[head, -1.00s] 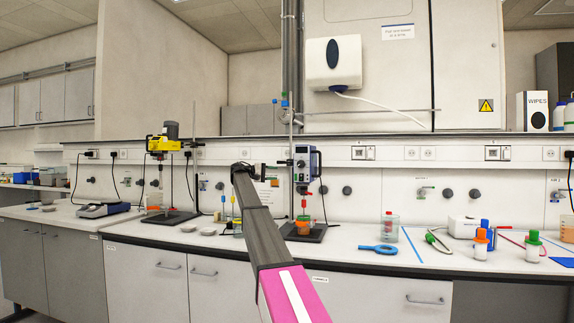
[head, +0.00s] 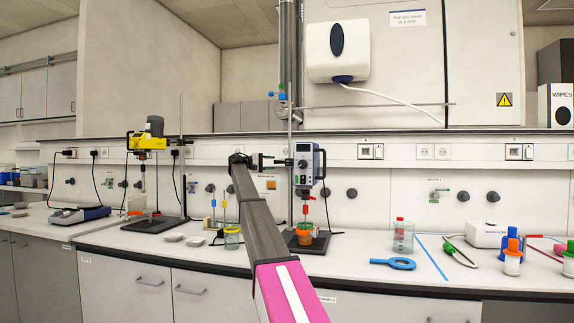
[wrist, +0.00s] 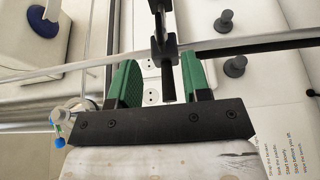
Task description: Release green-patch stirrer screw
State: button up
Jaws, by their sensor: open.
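The blue-and-white stirrer (head: 304,166) hangs on an upright stand rod (head: 289,115), above an orange-filled beaker (head: 304,229). I cannot make out a green patch on it. My gripper (head: 266,161) is just left of the rod at the height of the stirrer's clamp. In the wrist view the black clamp (wrist: 163,38) sits on the rod (wrist: 210,40), and its dark screw (wrist: 168,82) points in between the green fingers of my gripper (wrist: 161,82). The fingers are open, with a gap on each side of the screw.
A yellow stirrer (head: 147,143) stands on its own base at the left. A paper towel dispenser (head: 336,50) hangs above. Small dishes (head: 172,237) lie left of my arm.

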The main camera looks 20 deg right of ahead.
aim_at(287, 162)
jog(key=x, duration=0.8)
jog(key=shift+d, duration=0.25)
grip_shut()
